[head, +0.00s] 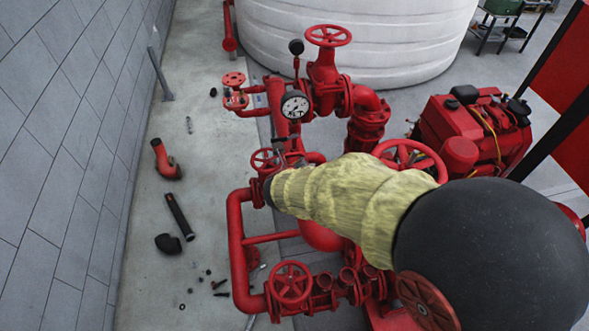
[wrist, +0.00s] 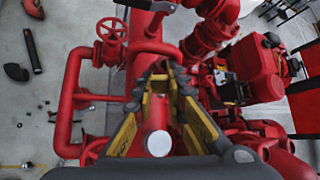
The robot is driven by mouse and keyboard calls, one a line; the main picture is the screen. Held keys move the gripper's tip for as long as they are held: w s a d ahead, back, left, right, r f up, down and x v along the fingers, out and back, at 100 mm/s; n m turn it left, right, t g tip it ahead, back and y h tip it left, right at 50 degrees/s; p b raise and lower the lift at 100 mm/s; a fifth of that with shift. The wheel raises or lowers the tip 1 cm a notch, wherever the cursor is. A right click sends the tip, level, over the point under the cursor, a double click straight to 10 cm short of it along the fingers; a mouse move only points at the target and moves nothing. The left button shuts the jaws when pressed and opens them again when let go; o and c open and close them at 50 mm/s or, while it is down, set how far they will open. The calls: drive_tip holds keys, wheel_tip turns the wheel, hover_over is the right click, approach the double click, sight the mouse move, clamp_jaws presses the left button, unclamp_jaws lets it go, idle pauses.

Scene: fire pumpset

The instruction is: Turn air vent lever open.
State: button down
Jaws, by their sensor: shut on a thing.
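My gripper (wrist: 168,76) has black and yellow fingers pointing away from the wrist camera, with their tips close together over the red pump piping. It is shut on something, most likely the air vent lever. The lever cannot be made out clearly between the fingers. A pale round end (wrist: 158,143) shows between the fingers near the palm; I cannot tell what it belongs to. In the head view my sleeved arm hides the fingers and what they hold.
A red handwheel (wrist: 110,30) is left of the fingers, with a black bar (wrist: 140,4) beyond. A red engine (head: 475,130) stands right. A pressure gauge (head: 295,105) and the white tank (head: 350,40) are behind. Loose parts such as a black tube (head: 180,216) lie on the left floor.

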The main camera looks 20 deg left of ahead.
drive_tip(key=shift+w+d+r+m+g+y+b, duration=0.15)
drive_tip(key=shift+w+d+m+g+y+b, duration=0.25)
drive_tip(key=shift+y+b, duration=0.3)
drive_tip(key=shift+w+d+r+m+g+y+b, duration=0.15)
drive_tip(key=shift+w+d+m+g+y+b, duration=0.05)
drive_tip(key=shift+d+m+g+y+b, duration=0.45)
drive_tip(key=shift+a+y, duration=0.15)
drive_tip(key=shift+y, duration=0.1)
drive_tip(key=c, duration=1.8)
unclamp_jaws()
drive_tip(key=shift+o, duration=0.2)
drive_tip(key=v, duration=0.7)
drive_tip(key=shift+s+r, duration=0.15)
drive_tip(key=shift+s, duration=0.05)
